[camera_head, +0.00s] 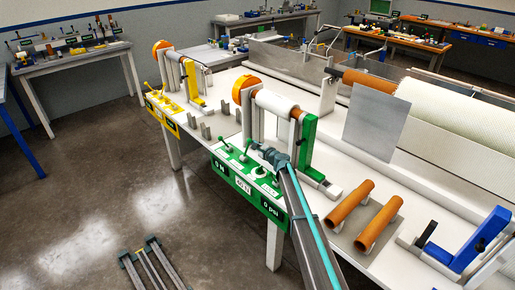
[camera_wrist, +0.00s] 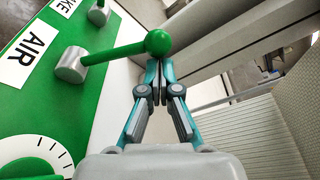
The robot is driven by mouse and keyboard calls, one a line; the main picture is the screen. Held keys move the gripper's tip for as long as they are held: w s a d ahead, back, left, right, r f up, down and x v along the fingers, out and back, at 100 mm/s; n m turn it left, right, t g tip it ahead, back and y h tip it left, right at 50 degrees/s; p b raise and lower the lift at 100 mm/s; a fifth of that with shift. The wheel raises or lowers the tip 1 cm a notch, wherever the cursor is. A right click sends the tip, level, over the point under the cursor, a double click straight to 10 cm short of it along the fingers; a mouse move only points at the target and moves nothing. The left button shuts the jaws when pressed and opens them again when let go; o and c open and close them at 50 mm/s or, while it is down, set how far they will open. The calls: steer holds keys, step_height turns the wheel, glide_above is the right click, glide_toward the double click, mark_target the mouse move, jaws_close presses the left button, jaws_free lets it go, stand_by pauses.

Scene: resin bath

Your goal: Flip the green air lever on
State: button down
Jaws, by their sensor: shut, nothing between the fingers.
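The green air lever (camera_wrist: 115,52) shows in the wrist view, beside the AIR label (camera_wrist: 28,53) on the green panel (camera_wrist: 100,20). It has a grey pivot base (camera_wrist: 71,65) and a green ball knob (camera_wrist: 158,42) at its right end. My gripper (camera_wrist: 158,82) is shut and empty. Its fingertips are just below the knob in the picture; I cannot tell whether they touch it. In the head view my gripper (camera_head: 265,151) is over the green control panel (camera_head: 235,183), and it partly hides the levers there.
A green dial (camera_wrist: 35,160) and another lever (camera_wrist: 99,13) are near the air lever. A green upright (camera_head: 307,145) and a white roll (camera_head: 275,104) stand close behind my gripper. Orange tubes (camera_head: 350,207) lie to the right. A yellow panel (camera_head: 163,112) is at the left.

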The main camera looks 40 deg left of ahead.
mark_target(250, 142)
steer(key=shift+s+a+r+b, duration=0.1)
steer(key=shift+s+r+b, duration=0.25)
steer(key=shift+s+b, duration=0.4)
steer(key=shift+s+a+r+b, duration=0.1)
steer(key=shift+s+r+b, duration=0.25)
steer(key=shift+s+b, duration=0.35)
steer(key=v, duration=1.2)
